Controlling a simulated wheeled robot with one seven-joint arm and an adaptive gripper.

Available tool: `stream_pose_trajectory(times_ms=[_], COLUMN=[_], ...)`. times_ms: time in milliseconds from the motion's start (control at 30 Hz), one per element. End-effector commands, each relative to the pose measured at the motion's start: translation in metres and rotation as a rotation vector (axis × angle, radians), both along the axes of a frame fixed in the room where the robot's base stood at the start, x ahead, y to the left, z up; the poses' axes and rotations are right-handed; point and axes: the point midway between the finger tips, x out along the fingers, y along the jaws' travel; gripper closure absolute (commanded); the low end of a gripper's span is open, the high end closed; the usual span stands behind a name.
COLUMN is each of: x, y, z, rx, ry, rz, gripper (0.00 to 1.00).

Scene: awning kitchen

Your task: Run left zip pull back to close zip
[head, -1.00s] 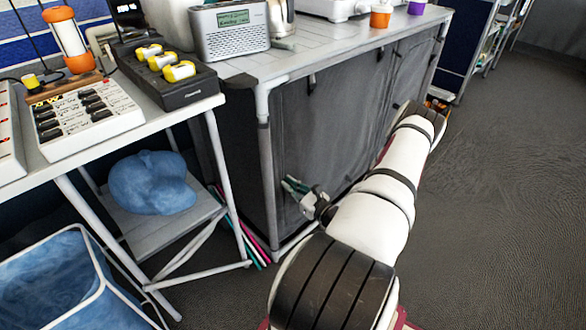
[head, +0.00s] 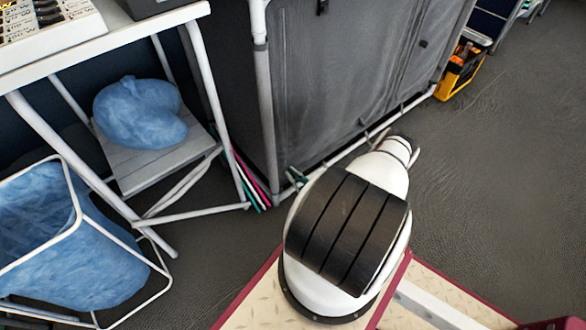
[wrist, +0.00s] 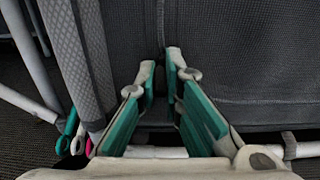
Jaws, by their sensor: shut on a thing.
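The grey fabric front of the cabinet (head: 340,80) hangs in its white tube frame. In the wrist view, a dark vertical zip line (wrist: 161,22) runs down the fabric (wrist: 240,45) to my fingertips. My gripper (wrist: 162,75) has teal-padded fingers closed close together at the zip line, near the cabinet's bottom edge. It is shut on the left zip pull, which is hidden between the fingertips. In the head view only a teal bit of my gripper (head: 297,177) shows, low by the left front corner; my arm hides the rest.
The white lower frame tube (head: 350,143) runs along the cabinet's bottom. A white frame leg (head: 265,110) stands left of the fabric, with coloured rods (head: 250,180) beside it. A small shelf (head: 150,168) bears a blue bundle (head: 138,112). Open floor (head: 500,170) lies right.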

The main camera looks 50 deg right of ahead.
Motion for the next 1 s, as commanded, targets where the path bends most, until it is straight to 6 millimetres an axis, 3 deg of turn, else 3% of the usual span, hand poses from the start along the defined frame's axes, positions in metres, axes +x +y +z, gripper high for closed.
stream_pose_trajectory(times_ms=[500, 600, 633, 1000], x=[-0.0007, -0.0006, -0.0006, -0.0001], y=[-0.0003, -0.0004, -0.0004, -0.0012], z=[-0.0096, -0.0094, -0.0094, -0.0058], rx=[0.001, 0.001, 0.001, 0.0], ry=[0.002, 0.001, 0.001, 0.0], rz=[-0.001, -0.001, -0.001, -0.002], gripper=[1.0, 0.74, 0.71, 0.71])
